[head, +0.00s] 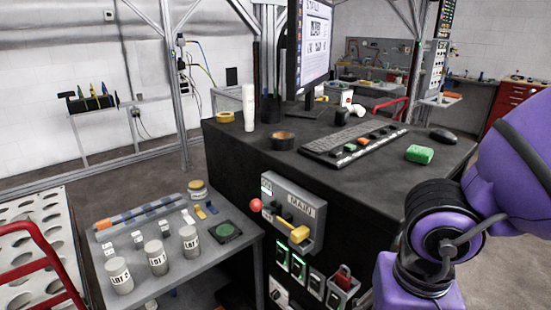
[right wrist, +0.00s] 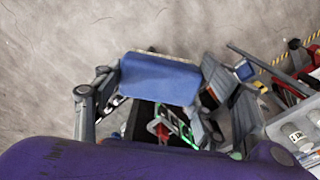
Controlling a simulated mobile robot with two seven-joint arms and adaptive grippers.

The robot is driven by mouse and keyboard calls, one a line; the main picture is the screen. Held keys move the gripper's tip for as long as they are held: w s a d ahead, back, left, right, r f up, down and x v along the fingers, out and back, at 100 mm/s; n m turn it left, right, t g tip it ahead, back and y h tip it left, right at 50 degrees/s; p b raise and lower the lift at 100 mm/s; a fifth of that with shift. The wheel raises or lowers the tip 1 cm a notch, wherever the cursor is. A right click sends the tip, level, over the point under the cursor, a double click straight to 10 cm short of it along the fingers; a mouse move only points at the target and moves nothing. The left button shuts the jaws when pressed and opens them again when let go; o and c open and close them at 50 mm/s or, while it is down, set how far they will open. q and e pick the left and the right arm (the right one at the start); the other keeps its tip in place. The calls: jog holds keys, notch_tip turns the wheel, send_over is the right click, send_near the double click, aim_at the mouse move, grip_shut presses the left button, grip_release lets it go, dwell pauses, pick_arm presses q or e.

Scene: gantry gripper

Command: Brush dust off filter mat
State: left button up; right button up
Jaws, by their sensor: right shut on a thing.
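My right gripper (right wrist: 158,100) shows in the right wrist view, shut on a broad blue block-like thing (right wrist: 160,78) between its two fingers. I cannot tell whether the blue thing is a brush; its far side is hidden. The gripper is above the floor, with part of the dark cabinet behind it. In the head view only my purple right arm shows, at the right edge. A dark square pad with a green round patch (head: 226,230) lies on the grey side table; I cannot tell whether it is the filter mat. My left gripper is not in view.
The grey side table (head: 165,262) holds several labelled jars (head: 156,256) and small parts. The black cabinet (head: 245,160) carries a monitor (head: 309,45), keyboard (head: 350,140) and green block (head: 419,154). A yellow-handled switch box (head: 290,212) juts from its front.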

jog(key=w+f+n, duration=0.3)
jog(key=w+f, duration=0.1)
jog(key=f, duration=0.6)
jog(key=w+d+r+m, duration=0.2)
jog(key=d+r, duration=0.2)
jog(key=d, duration=0.4)
jog(key=w+d+r+m, duration=0.1)
jog(key=w+d+r, duration=0.15)
jog(key=d, duration=0.45)
jog(key=s+d+m, duration=0.3)
jog(key=s+d, duration=0.2)
jog(key=d, duration=0.4)
jog(key=shift+d+r+g, duration=0.25)
jog(key=shift+r+g, duration=0.05)
jog(key=shift+s+a+f+y, duration=0.15)
jog(key=shift+a+f+y, duration=0.2)
jog(key=shift+f, duration=0.2)
